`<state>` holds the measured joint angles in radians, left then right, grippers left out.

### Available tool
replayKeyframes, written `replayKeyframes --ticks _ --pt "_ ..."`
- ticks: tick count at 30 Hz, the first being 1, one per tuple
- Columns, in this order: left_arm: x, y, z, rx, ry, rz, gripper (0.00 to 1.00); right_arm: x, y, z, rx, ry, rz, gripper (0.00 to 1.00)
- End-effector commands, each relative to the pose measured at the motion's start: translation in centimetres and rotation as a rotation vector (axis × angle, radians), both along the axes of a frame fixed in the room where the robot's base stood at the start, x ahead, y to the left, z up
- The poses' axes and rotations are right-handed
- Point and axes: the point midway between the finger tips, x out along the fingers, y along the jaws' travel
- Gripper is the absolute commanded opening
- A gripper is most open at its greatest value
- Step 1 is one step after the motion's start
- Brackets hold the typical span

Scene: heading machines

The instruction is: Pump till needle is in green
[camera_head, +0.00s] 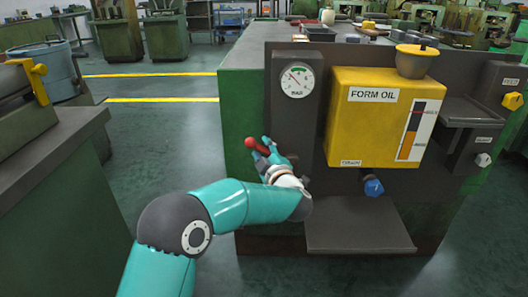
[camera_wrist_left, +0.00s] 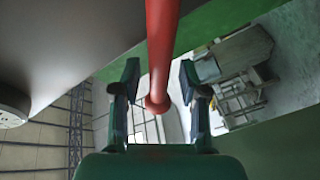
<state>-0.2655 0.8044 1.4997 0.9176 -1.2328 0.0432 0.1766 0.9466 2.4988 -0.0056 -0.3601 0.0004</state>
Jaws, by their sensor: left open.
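The round white gauge (camera_head: 297,80) is on the dark panel at the left end of the machine. In the left wrist view the red lever (camera_wrist_left: 161,50) runs down from the top, between the two spread fingers (camera_wrist_left: 158,78), with a gap on each side. Its rounded end shows between them. My right gripper is not in view.
A yellow FORM OIL tank (camera_head: 350,120) is right of the gauge, with a blue knob (camera_head: 373,187) below it. A grey shelf (camera_head: 360,238) juts out low. A green machine (camera_head: 60,170) stands at left; the floor between is clear.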

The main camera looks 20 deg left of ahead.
Motion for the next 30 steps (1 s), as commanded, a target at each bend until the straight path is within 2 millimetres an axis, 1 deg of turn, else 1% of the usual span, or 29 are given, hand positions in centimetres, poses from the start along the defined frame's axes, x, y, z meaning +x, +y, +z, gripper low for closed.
replayKeyframes --ticks 5,8,9,13,24,30 --pt "0.01 -0.02 -0.02 0.0 0.0 0.0 0.43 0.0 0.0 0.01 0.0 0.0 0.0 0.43" --pt "0.0 -0.04 -0.02 0.0 0.0 -0.001 0.28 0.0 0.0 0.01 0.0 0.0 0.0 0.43" --pt "0.0 -0.04 -0.02 0.0 0.0 -0.001 0.22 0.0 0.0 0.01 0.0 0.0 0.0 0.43" --pt "0.0 -0.07 -0.03 0.0 0.0 -0.001 0.0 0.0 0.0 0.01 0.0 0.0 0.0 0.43" --pt "0.01 -0.13 -0.04 0.002 0.002 -0.001 0.0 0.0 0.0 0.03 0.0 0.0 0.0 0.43" --pt "0.07 -0.35 0.29 0.033 0.012 -0.002 0.0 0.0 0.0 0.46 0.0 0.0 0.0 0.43"
